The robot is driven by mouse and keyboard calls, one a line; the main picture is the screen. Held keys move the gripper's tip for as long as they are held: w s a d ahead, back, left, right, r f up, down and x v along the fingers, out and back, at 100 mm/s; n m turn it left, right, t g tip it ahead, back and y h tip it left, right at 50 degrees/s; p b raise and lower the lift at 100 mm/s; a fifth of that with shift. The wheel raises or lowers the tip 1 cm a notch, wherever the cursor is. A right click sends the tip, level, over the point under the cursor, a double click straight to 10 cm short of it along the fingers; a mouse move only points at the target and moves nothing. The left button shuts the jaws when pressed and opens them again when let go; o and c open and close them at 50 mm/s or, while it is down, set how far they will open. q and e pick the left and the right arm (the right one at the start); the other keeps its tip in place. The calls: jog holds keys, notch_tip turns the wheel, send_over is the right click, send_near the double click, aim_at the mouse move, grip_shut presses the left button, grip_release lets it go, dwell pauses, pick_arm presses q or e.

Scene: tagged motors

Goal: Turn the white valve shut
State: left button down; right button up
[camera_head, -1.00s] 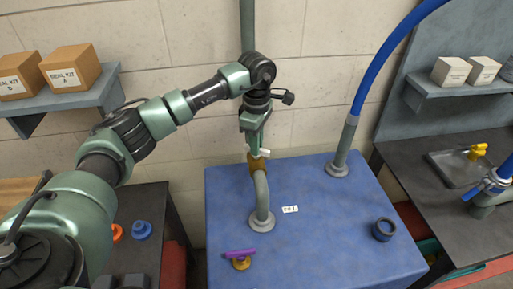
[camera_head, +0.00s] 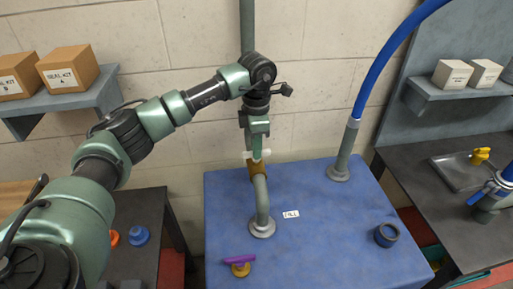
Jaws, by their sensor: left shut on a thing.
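The white valve handle (camera_head: 264,154) sits on a brass valve body (camera_head: 258,171) at the top of a bent grey pipe (camera_head: 262,200) on the blue bench. Its bar lies roughly crosswise to the pipe, with a white end showing on each side of the fingers. My left gripper (camera_head: 256,152) points down from above and is shut on the handle's middle, hiding that part. My right gripper is not in view.
A second valve with a purple handle (camera_head: 240,259) stands at the front of the blue bench (camera_head: 325,245). A grey fitting (camera_head: 345,150) with a blue hose (camera_head: 385,65) rises behind. The bench's middle is mostly clear.

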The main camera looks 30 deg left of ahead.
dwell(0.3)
pick_arm(q)
jog(key=c, duration=1.5)
grip_release()
jog(key=shift+o, duration=0.2)
notch_tip(320, 180, up, 6)
jog(key=shift+r+b, duration=0.25)
jog(key=shift+b, duration=0.6)
jog(key=shift+r, duration=0.65)
